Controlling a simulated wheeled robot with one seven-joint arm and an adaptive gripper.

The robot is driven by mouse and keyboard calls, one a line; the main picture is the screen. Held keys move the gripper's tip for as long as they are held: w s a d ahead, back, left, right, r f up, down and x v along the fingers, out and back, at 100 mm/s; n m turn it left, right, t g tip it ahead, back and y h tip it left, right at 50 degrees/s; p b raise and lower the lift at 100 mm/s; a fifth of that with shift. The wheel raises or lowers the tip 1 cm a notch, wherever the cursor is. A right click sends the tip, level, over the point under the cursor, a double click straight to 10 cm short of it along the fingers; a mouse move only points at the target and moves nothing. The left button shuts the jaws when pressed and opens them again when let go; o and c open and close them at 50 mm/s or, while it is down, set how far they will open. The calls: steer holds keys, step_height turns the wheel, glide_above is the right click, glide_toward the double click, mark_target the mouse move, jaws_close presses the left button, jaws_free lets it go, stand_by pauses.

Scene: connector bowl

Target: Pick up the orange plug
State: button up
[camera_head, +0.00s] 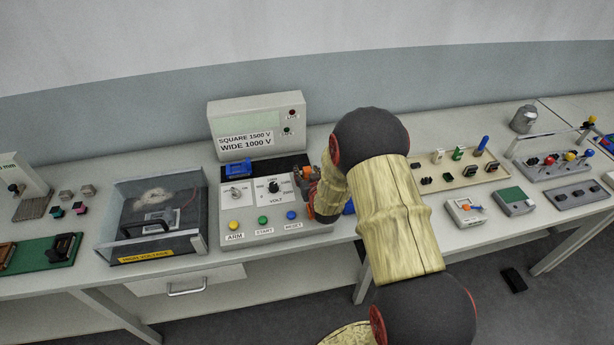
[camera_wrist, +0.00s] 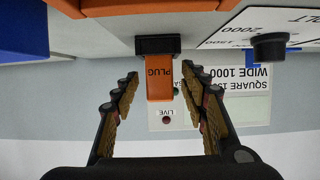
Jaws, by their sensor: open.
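The orange plug (camera_wrist: 160,82) shows in the wrist view, with a black part (camera_wrist: 158,44) at its top end and the word PLUG upside down on its face. My gripper (camera_wrist: 159,88) is open, with one finger on each side of the plug. Gaps show between the plug and both fingers, and I see no contact. In the head view my gripper (camera_head: 311,187) is over the right part of the control panel (camera_head: 262,217), right of the volt dial (camera_head: 274,187). My arm hides part of that area.
A larger orange thing (camera_wrist: 150,7) and a blue thing (camera_wrist: 22,28) lie at the wrist view's top. A sign box (camera_head: 257,125) stands behind the panel. A clear high-voltage case (camera_head: 155,218) is at left. A tray of connectors (camera_head: 458,173) is at right.

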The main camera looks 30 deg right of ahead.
steer(key=shift+c, duration=0.9)
jaws_close()
steer(key=shift+r, duration=0.1)
